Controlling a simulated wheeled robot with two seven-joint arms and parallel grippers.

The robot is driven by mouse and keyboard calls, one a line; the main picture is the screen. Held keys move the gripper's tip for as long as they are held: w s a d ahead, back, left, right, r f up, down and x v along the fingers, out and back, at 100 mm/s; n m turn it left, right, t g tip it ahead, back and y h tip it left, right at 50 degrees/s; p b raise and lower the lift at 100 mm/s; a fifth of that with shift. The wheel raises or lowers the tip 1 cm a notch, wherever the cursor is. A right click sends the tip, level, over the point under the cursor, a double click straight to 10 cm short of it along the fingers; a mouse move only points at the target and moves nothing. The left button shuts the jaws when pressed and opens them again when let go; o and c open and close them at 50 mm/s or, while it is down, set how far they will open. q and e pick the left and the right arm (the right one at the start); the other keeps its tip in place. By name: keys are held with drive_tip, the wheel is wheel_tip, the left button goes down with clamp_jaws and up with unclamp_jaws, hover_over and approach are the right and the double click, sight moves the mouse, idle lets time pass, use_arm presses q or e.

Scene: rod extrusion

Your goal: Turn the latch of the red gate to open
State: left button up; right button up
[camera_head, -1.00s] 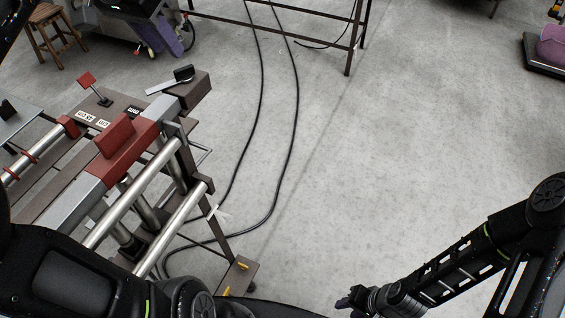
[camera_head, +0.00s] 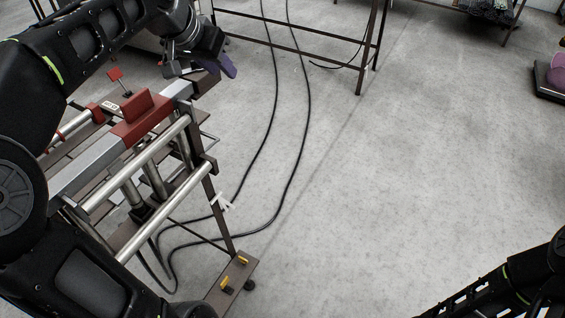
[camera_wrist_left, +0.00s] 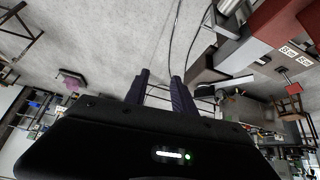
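The red gate part (camera_head: 142,118) is a red block with an upright red plate on the silver bar of the machine at left. In the left wrist view a red block (camera_wrist_left: 283,20) shows at the upper right. The latch, a silver lever with a black end (camera_wrist_left: 236,82), lies right of my fingers in that view; in the head view my left gripper and wrist hide it. My left gripper (camera_head: 224,66) hangs over the machine's far end, apart from the red block. Its two dark fingers (camera_wrist_left: 161,80) are spread with nothing between them. My right gripper is out of view.
Silver rods (camera_head: 160,160) run along the machine's near side. A small red handle (camera_head: 116,77) stands behind the red block. Black cables (camera_head: 292,150) lie on the floor. A metal frame (camera_head: 300,30) stands behind.

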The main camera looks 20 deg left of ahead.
use_arm(q)
drive_tip(key=w+d+f+b, duration=0.1)
drive_tip(key=w+d+f, duration=0.1)
drive_tip(key=f, duration=0.7)
drive_tip(key=w+d+f+n+h+b, duration=0.1)
drive_tip(key=d+f, duration=0.4)
drive_tip(key=f, duration=0.5)
drive_tip(key=w+d+f+b, duration=0.1)
drive_tip(key=w+d+f, duration=0.2)
drive_tip(key=f, duration=0.6)
drive_tip(key=shift+w+d+f+n+h+b, duration=0.25)
drive_tip(key=shift+d+f+n+h+b, duration=0.05)
drive_tip(key=shift+d+n+b, duration=0.1)
drive_tip(key=shift+o, duration=0.4)
